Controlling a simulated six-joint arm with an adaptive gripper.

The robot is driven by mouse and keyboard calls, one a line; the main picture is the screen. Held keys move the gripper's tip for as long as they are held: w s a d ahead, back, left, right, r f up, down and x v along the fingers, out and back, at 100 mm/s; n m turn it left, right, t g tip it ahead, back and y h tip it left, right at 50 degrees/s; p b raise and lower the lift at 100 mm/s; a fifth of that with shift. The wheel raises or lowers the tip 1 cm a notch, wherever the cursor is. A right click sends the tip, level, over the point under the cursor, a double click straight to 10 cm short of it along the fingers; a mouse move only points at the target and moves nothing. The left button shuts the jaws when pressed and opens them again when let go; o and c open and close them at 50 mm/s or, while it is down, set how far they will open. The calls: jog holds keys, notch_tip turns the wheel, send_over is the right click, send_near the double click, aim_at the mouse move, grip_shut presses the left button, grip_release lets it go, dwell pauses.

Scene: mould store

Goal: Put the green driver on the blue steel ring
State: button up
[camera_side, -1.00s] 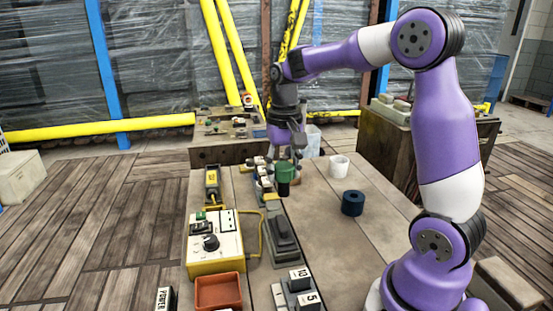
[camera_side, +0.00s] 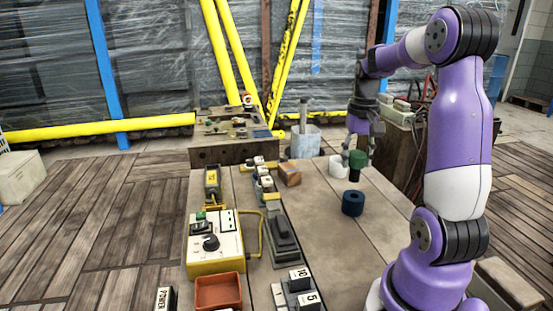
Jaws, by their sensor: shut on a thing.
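The green driver (camera_side: 357,159) is a short green piece with a darker lower end. My gripper (camera_side: 360,152) is shut on it and holds it upright, above the far right part of the table. The blue steel ring (camera_side: 353,203) is a dark blue, short cylinder with a hole in its top, standing on the table. In the picture the driver is above the ring and apart from it, with a clear gap between them. The fingertips are small and partly hidden, so their exact grip is hard to see.
A white cup (camera_side: 338,167) stands just left of the driver. A wooden block (camera_side: 289,175), a yellow control box (camera_side: 214,240), a grey pedal-like device (camera_side: 283,240) and an orange tray (camera_side: 218,291) lie further left. The table (camera_side: 320,235) around the ring is bare.

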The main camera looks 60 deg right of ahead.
aim_at(358, 173)
jog(key=shift+s+d+f, duration=0.25)
jog(key=shift+d+f, duration=0.3)
jog(key=shift+d, duration=0.05)
jog(key=shift+f, duration=1.8)
jog(key=shift+f, duration=0.1)
jog(key=o, duration=1.2)
